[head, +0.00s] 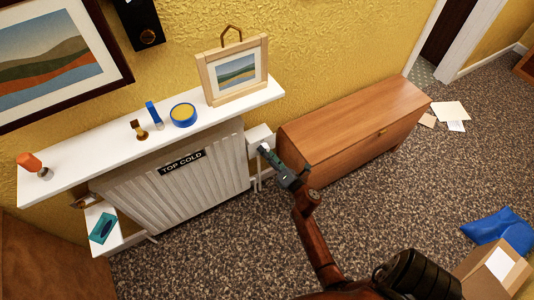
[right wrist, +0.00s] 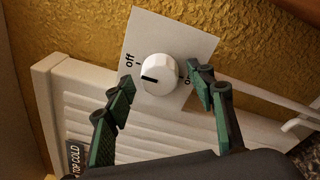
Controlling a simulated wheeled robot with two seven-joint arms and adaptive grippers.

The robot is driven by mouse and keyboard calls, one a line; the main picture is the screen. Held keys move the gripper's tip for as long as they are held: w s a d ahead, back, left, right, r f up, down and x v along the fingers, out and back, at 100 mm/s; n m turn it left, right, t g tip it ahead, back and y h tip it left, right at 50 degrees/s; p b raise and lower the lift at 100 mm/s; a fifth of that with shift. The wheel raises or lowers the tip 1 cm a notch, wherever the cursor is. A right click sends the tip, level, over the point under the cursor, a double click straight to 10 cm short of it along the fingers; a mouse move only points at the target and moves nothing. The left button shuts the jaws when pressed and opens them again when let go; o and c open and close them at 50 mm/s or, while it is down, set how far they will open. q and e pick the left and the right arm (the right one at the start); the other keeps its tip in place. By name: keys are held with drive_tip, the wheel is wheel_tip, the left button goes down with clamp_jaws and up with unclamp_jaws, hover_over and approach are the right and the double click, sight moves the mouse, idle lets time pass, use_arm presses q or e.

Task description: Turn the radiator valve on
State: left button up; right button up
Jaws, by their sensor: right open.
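A round white valve knob (right wrist: 160,75) sits on a white plate (right wrist: 172,30) printed "off" to the left and, partly hidden, "on" to the right. Its black mark points left, to the off side. The plate also shows beside the radiator in the head view (head: 259,135). My right gripper (right wrist: 161,76) is open, with one green-padded finger left of the knob and one right of it. The fingers look apart from the knob; their depth is hard to judge. The right gripper also shows in the head view (head: 265,150), in front of the plate. My left gripper is out of view.
The white radiator (head: 215,165) labelled "TOP COLD" stands left of the gripper, under a shelf (head: 75,163) with small items and a framed picture (head: 235,72). A wooden cabinet (head: 350,125) stands close on the right. Carpet in front is mostly clear.

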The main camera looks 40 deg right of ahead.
drive_tip(key=c, duration=1.2)
drive_tip(key=shift+o, duration=0.2)
